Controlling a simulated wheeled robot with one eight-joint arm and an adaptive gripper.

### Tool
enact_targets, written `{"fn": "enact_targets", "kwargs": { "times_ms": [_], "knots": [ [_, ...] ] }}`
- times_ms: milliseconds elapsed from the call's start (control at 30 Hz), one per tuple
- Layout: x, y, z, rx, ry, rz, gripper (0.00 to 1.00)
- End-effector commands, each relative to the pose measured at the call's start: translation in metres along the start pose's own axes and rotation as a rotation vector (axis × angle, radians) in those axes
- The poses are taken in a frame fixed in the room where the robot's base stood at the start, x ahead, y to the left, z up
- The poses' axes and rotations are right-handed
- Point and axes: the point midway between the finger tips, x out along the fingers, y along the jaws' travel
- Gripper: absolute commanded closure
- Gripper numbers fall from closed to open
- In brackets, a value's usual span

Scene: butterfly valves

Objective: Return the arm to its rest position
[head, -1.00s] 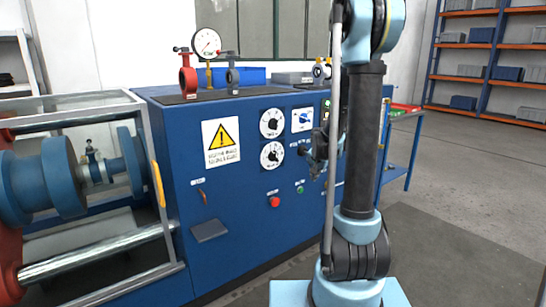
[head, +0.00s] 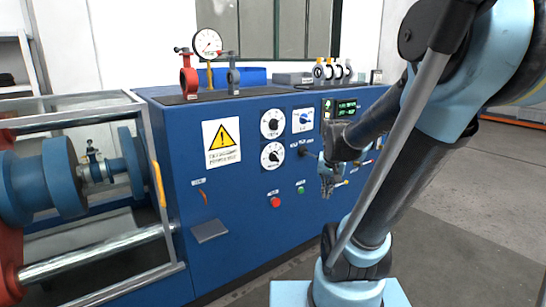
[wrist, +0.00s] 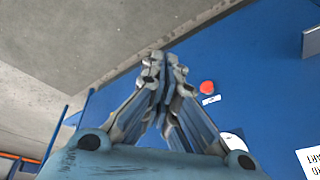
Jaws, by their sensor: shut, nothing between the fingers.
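My gripper (head: 327,186) hangs in front of the blue control cabinet (head: 240,240) in the head view, fingers pointing down. It is small and partly dark there. In the wrist view my gripper (wrist: 165,65) has its fingers drawn together with nothing seen between them. My arm leans up to the right from its light blue base, then bends back left to the wrist. The cabinet front lies beyond the fingers, and a red button (wrist: 207,87) shows to their right in the wrist view.
A red button (head: 275,202), dials (head: 271,155) and a small screen (head: 346,107) are on the cabinet front. A gauge (head: 207,43) and butterfly valves (head: 189,80) stand on top. A caged test rig (head: 80,180) is at left. Open floor (head: 480,200) lies at right.

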Motion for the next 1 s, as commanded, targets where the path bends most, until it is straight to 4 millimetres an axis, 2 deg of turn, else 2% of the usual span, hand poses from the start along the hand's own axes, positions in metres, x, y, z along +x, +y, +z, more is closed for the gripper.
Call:
{"fn": "enact_targets", "kwargs": {
  "times_ms": [33, 300, 600, 800, 1000],
  "knots": [
    [-0.003, 0.003, 0.013, -0.017, -0.01, 0.002, 1.0],
    [-0.013, 0.017, 0.074, -0.117, -0.062, 0.007, 1.0],
    [-0.014, 0.03, 0.133, -0.219, -0.116, 0.007, 1.0],
    [-0.012, 0.034, 0.151, -0.252, -0.134, 0.005, 1.0],
    [-0.012, 0.035, 0.153, -0.257, -0.136, 0.005, 1.0]
  ]
}}
